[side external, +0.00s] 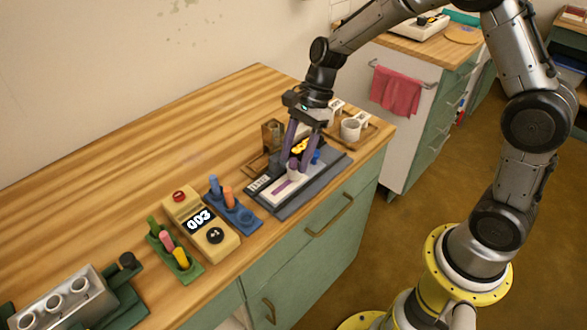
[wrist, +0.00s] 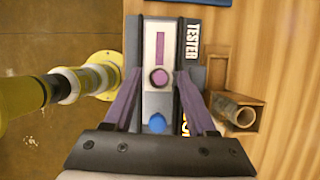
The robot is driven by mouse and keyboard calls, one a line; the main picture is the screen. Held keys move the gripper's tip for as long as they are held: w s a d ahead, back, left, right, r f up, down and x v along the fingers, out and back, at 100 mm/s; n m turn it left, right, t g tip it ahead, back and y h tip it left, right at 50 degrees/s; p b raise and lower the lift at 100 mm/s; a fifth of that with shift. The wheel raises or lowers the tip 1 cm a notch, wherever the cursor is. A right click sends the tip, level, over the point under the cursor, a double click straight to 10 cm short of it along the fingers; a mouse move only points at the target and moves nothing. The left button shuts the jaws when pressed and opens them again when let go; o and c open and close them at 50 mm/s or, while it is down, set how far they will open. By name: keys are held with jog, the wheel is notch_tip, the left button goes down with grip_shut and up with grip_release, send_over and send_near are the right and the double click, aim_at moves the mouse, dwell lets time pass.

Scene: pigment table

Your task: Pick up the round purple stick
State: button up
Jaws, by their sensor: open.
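The round purple stick (wrist: 159,77) shows end-on in the wrist view, in the pale panel of the tester (wrist: 193,40). A purple bar mark lies beside it on the panel. In the side view the stick (side external: 293,164) stands upright at the tester (side external: 318,183), partly hidden by a finger. My gripper (wrist: 160,82) is open, its two purple fingers on either side of the stick with a gap to each. In the side view my gripper (side external: 293,163) points down over the tester, fingers low around the stick. Whether they touch the tester is unclear.
A blue stick (wrist: 157,122) stands close by on the tester. A wooden holder with a grey tube (wrist: 236,110) sits beside it. A blue rack (side external: 235,211), a 003 display box (side external: 203,224) and a green rack (side external: 175,255) stand left. The table's back left is clear.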

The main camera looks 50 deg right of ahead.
grip_shut()
dwell(0.3)
notch_tip(320, 180, up, 10)
dwell(0.5)
